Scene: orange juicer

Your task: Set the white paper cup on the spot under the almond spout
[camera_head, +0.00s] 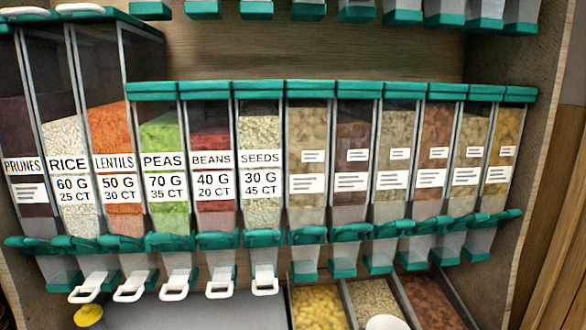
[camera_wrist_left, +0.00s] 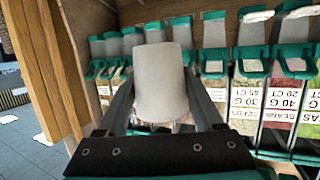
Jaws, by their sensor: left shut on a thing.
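The white paper cup (camera_wrist_left: 163,85) is held between the two fingers of my left gripper (camera_wrist_left: 160,100) in the left wrist view. A small pale rounded shape (camera_head: 386,323) at the bottom edge of the head view may be the top of this cup; too little shows to be sure. No dispenser label in view reads almond. The dispensers right of the seeds dispenser (camera_head: 259,150) have labels too small to read, so I cannot tell which spout is the almond one. The spot under it cannot be made out. My right gripper is not in view.
Labelled dispensers, from prunes (camera_head: 30,165) to seeds, fill the left, with white pull handles (camera_head: 175,285) below. Open bins of yellow (camera_head: 318,305), beige (camera_head: 376,298) and brown (camera_head: 430,298) food sit below the right spouts. A wooden side panel (camera_head: 545,160) bounds the right.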

